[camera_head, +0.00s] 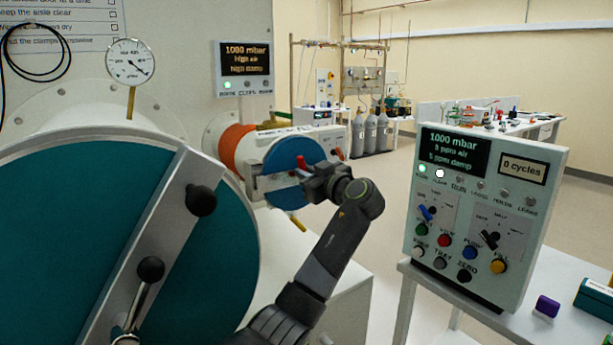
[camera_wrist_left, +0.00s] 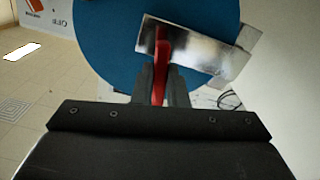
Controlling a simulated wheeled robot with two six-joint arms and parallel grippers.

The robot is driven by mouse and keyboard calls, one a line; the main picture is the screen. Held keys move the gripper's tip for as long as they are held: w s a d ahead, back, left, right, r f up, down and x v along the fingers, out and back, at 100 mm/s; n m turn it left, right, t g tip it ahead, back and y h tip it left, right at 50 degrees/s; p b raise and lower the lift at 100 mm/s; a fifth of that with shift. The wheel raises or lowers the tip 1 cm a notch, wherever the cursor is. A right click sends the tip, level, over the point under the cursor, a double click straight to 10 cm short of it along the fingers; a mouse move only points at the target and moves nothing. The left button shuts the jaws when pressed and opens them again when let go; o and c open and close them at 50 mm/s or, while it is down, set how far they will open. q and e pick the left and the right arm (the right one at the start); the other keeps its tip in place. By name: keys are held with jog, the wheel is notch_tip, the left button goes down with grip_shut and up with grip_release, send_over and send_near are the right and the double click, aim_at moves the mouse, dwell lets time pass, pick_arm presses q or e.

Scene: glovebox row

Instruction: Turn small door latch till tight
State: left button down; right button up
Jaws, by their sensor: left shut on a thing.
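The small door (camera_head: 284,157) is a round blue disc on a white port with an orange band, in the middle of the head view. A metal bar (camera_head: 268,184) crosses its face. The red latch handle (camera_head: 301,165) sits at the bar and is partly hidden by my gripper. My left gripper (camera_head: 311,176) is shut on the red handle. In the left wrist view the red handle (camera_wrist_left: 163,50) stands between the two fingers, in front of the tilted metal bar (camera_wrist_left: 205,52) and the blue door (camera_wrist_left: 110,45). My right gripper is not in view.
A large teal door (camera_head: 60,220) with a metal bar and black knobs fills the left. A control panel (camera_head: 484,215) stands on a white table at the right, beside a purple block (camera_head: 547,306). A small display (camera_head: 244,68) and a dial gauge (camera_head: 131,62) are above.

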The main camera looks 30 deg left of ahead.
pick_arm(q)
jog(key=shift+w+d+m+p, duration=0.15)
jog(key=shift+m+p, duration=0.75)
jog(key=shift+m, duration=1.95)
jog(key=shift+w+m+p, duration=0.15)
jog(key=shift+m+p, duration=0.75)
jog(key=shift+m, duration=2.25)
jog(key=c, duration=1.4)
grip_release()
jog(key=shift+c, duration=0.2)
jog(key=b+v, duration=0.4)
jog(key=v, duration=1.3)
jog(key=shift+d, duration=0.2)
